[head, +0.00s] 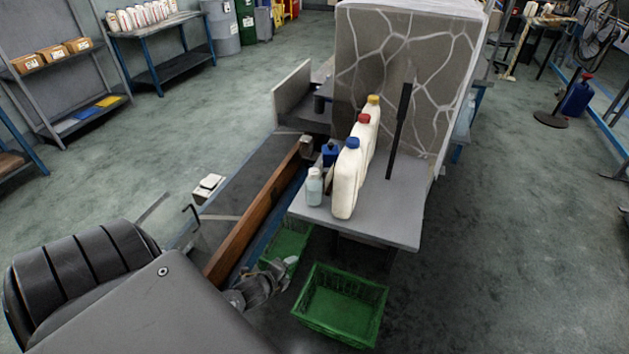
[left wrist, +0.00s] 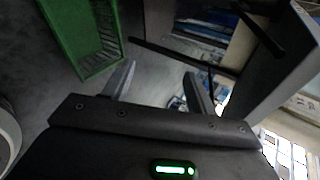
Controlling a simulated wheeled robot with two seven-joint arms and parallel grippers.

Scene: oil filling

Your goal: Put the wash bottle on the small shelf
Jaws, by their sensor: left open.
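A small pale blue bottle with a white cap (head: 314,190), which looks like the wash bottle, stands upright at the left edge of a small grey shelf (head: 395,222). A large cream jug with a blue cap (head: 346,180) stands just to its right. My left gripper (head: 284,268) is low, in front of and below the shelf, by the green crates and apart from the bottle. In the left wrist view its two fingers (left wrist: 160,80) are spread with nothing between them. My right gripper is in neither view.
Cream jugs with red (head: 366,134) and yellow caps and a blue container (head: 330,153) stand behind. A dark upright bar (head: 399,130) rises from the shelf. A green crate (head: 340,305) lies on the floor below. The shelf's front right is bare.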

